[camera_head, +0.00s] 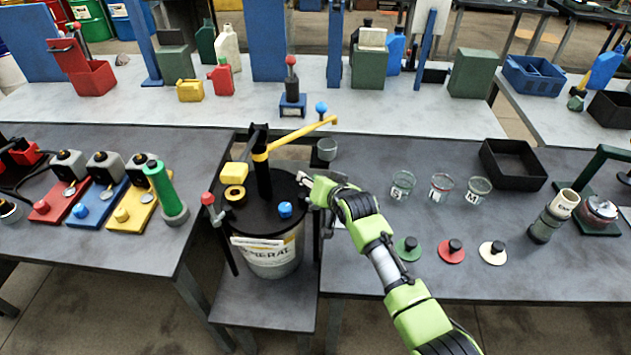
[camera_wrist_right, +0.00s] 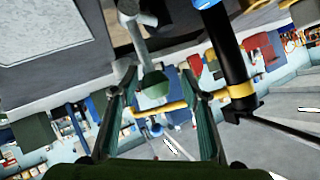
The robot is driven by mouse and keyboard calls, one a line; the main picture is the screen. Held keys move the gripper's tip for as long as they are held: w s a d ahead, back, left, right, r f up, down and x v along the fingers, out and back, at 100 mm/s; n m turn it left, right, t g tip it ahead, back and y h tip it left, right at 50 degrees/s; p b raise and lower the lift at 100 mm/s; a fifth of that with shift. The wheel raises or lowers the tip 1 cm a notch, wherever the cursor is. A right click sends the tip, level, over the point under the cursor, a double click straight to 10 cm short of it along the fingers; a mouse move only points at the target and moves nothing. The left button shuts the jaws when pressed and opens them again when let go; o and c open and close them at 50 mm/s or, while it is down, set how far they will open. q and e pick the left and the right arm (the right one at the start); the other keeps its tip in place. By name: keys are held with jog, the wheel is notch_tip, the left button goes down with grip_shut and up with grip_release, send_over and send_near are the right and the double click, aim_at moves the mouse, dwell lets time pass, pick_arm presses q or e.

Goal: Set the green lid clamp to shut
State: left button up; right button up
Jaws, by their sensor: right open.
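The black-lidded drum (camera_head: 268,245) stands on a low stand between the tables, with a pump column rising from its lid. In the right wrist view, a green knob-like end (camera_wrist_right: 153,90) on a grey stem, apparently the green lid clamp, shows between the fingers. The clamp cannot be made out in the head view, where my gripper covers that side of the lid. My right gripper (camera_head: 306,182) is at the lid's right edge, open; its fingers (camera_wrist_right: 160,78) stand either side of the green end, with gaps. Whether the clamp is shut cannot be told. My left gripper is out of view.
The pump's yellow handle (camera_head: 300,135) reaches up and right over the lid. A red-knobbed lever (camera_head: 208,199) stands at the drum's left. A blue knob (camera_head: 285,210) sits on the lid. A grey cup (camera_head: 326,150) is close behind my gripper. Glass beakers (camera_head: 402,185) stand right.

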jog(key=shift+s+d+r, duration=0.2)
jog(key=shift+s+d, duration=0.1)
jog(key=v, duration=1.1)
jog(key=shift+a, duration=0.15)
jog(key=shift+s, duration=0.1)
